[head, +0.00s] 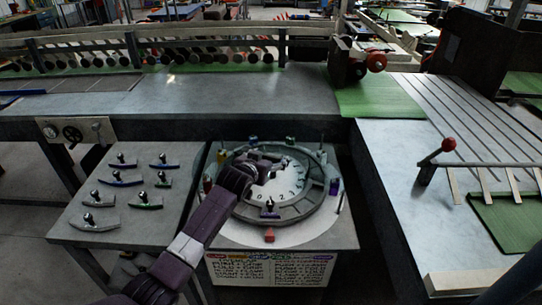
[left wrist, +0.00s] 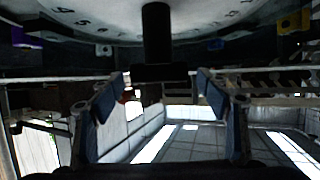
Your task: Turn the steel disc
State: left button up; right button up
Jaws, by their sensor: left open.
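The steel disc (head: 290,187), pale with dark numbers, lies flat inside a dark grey ring (head: 312,206) on the round stand. My left gripper (head: 272,170) is over the disc and hides part of it. In the left wrist view the disc (left wrist: 110,22) spans the top, upside down, and a dark post (left wrist: 157,35) stands out from it. The gripper's two fingers (left wrist: 157,92) are apart, one on each side of the post's line. I cannot tell if either touches the post. The right gripper is not in view.
Coloured pegs surround the ring, with a red block (head: 269,235) at its front. A side table (head: 75,228) at left holds several knobbed pieces. A lettered panel (head: 268,270) hangs in front. At right a bench (head: 385,170) carries a red-knobbed lever (head: 448,145).

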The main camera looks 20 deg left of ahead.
pick_arm(q)
jog(key=shift+w+d+f, duration=0.1)
jog(key=shift+w, duration=0.2)
jog(key=shift+w+f, duration=0.15)
jog(key=shift+w, duration=0.1)
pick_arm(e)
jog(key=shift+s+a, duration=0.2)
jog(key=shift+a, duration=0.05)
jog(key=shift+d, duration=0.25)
pick_arm(q)
jog(key=shift+c, duration=0.7)
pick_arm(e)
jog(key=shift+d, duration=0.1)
